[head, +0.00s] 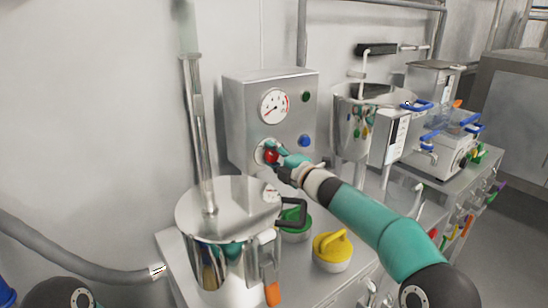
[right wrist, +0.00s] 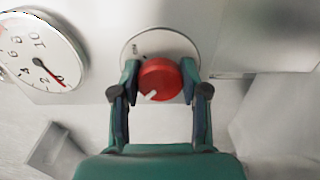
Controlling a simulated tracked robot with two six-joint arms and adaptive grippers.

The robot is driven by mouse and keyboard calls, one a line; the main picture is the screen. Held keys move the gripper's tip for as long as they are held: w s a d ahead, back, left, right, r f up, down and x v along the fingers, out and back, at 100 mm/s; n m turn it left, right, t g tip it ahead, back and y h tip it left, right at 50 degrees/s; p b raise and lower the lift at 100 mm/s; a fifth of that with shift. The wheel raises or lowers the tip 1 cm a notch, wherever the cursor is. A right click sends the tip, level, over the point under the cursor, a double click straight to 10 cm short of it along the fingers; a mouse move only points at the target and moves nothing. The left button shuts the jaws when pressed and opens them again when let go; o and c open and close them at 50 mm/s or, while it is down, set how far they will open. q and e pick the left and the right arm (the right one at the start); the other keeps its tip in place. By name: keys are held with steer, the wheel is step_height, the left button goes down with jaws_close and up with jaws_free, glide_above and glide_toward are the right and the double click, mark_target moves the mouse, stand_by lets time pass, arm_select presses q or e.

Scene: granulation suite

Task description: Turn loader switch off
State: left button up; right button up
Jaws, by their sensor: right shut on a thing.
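The loader switch is a red knob with a white pointer mark on a round pale plate; it shows in the head view (head: 271,156) on the front of a grey control box (head: 246,118). In the right wrist view the red knob (right wrist: 160,80) sits between the two fingers of my right gripper (right wrist: 160,88), which is shut on it. The white mark points to the lower left there. The lettering on the plate is mostly hidden by the knob and fingers. My left gripper is out of view.
A round gauge (head: 273,107), a green button (head: 306,96) and a blue button (head: 305,141) are on the same box. A steel vessel (head: 230,205) with a black handle stands below left. Green (head: 296,226) and yellow (head: 333,250) lidded containers stand below my right arm.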

steer(key=shift+a+f, duration=0.15)
steer(key=shift+f, duration=0.3)
steer(key=o, duration=1.1)
steer(key=shift+s+r, duration=0.1)
steer(key=shift+o, duration=0.2)
steer(key=shift+r, duration=0.1)
steer(key=shift+r, duration=0.1)
steer(key=v, duration=1.2)
